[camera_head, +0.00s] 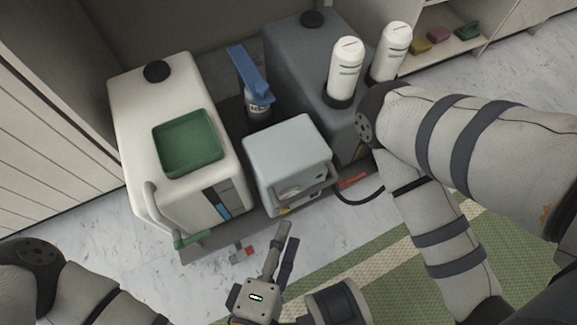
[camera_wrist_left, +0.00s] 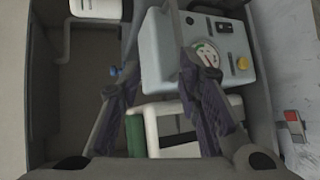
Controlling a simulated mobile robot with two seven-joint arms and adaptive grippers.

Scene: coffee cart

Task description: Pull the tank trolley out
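The trolley seems to be the dark low base (camera_head: 192,252) under the tanks. It carries a white tank (camera_head: 180,105) with a green tray and a bent pale pipe with a green grip (camera_head: 192,240). A dark grey tank (camera_head: 295,60) and a pale blue-grey unit (camera_head: 288,150) with a grey bar at its front also stand there. My left gripper (camera_head: 286,238) is in front of the unit. In the left wrist view my left gripper (camera_wrist_left: 153,70) has its fingers spread, with the unit's panel (camera_wrist_left: 232,45) beyond. I see no grasp. My right gripper is out of view.
Two white canisters (camera_head: 345,68) and a blue-handled bottle (camera_head: 250,85) stand among the tanks. A red piece (camera_head: 353,181) and a black hose lie at the right front. A green striped mat (camera_head: 400,270) covers the front right.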

